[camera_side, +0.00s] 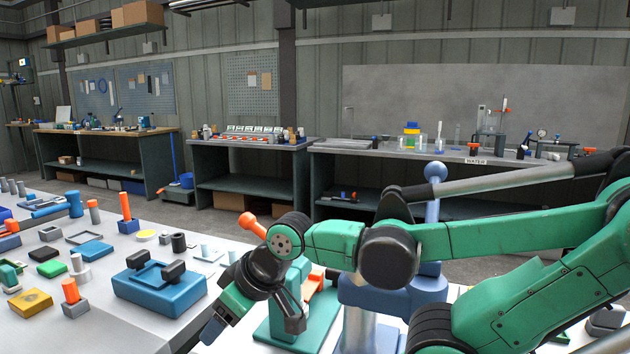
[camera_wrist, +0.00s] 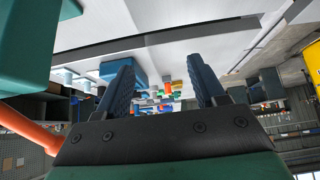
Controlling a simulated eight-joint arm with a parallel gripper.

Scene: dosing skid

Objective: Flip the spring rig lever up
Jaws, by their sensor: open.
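The spring rig has a teal base (camera_side: 315,322) at the front edge of the white bench, partly hidden behind my arm. An orange lever with a round knob (camera_side: 250,222) shows above my wrist, tilted up and to the left; its lower part is hidden. In the wrist view an orange rod (camera_wrist: 30,128), apparently the lever, runs along the left side, beside a teal block (camera_wrist: 50,40). My gripper (camera_side: 252,326) points down and left in front of the rig. In the wrist view its two dark fingers (camera_wrist: 160,66) are apart with nothing between them, and the rod lies outside them.
A blue fixture with two black knobs (camera_side: 160,283) stands left of my gripper. Further left, the bench holds several small blocks and an orange-handled peg (camera_side: 126,212). A light-blue post (camera_side: 432,200) stands behind my forearm. Workbenches (camera_side: 250,146) line the back wall.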

